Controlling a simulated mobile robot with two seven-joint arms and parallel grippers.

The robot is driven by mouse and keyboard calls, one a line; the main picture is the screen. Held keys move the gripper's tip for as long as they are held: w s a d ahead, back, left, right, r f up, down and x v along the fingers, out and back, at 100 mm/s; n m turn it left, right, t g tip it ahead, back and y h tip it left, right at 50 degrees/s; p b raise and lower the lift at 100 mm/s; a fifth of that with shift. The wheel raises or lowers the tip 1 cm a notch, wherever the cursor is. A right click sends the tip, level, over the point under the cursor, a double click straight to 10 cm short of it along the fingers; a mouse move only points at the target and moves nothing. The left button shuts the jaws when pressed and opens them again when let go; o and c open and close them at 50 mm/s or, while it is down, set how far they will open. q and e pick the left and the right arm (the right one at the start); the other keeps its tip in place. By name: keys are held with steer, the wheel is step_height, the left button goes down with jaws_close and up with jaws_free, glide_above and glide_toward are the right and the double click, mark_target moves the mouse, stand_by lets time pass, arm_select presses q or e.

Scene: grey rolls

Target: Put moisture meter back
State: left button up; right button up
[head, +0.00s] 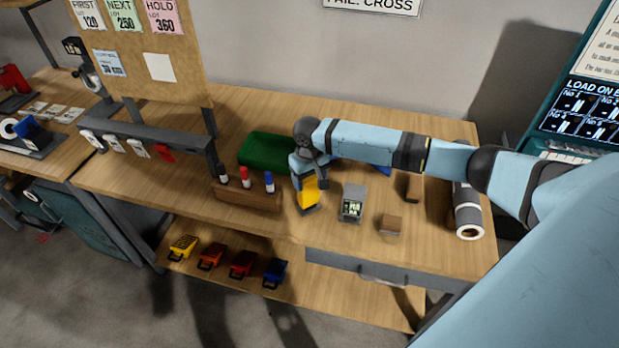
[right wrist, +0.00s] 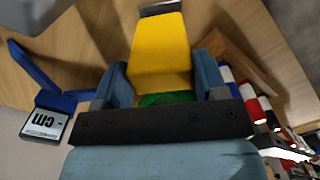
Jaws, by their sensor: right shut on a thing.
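The moisture meter appears to be the yellow tool (head: 308,190) with a dark lower end, near the front middle of the bench. My right gripper (head: 308,172) is shut on it from above. In the right wrist view the yellow body (right wrist: 160,45) sits between the blue fingers (right wrist: 168,88), its grey end at the top. I cannot tell if that end touches the bench. Something green shows below the body between the fingers. My left gripper is not in view.
A wooden block (head: 248,194) with several markers stands just left of the gripper. A grey device with a display (head: 352,203) and a small brown block (head: 391,225) lie to the right. A green item (head: 265,152) lies behind. A grey roll (head: 467,208) lies at the right end.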

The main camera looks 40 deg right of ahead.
steer(key=o, duration=0.9)
step_height(320, 180, up, 11)
steer(key=s+a+f+n+t+y, duration=0.25)
steer(key=s+a+f, duration=0.3)
steer(key=a, duration=0.35)
steer(key=s+a+f+n+t+y, duration=0.1)
steer(key=s+a+f+t+y, duration=0.2)
steer(key=a+f, duration=0.45)
steer(key=s+f+t, duration=0.2)
steer(key=s, duration=0.4)
steer(key=s+f+t+h, duration=0.1)
steer(key=s+f, duration=0.1)
steer(key=s, duration=0.4)
steer(key=s+f+t+h, duration=0.1)
steer(key=s+f+t, duration=0.1)
steer(key=s, duration=0.4)
steer(key=shift+a+n+t+b, duration=0.35)
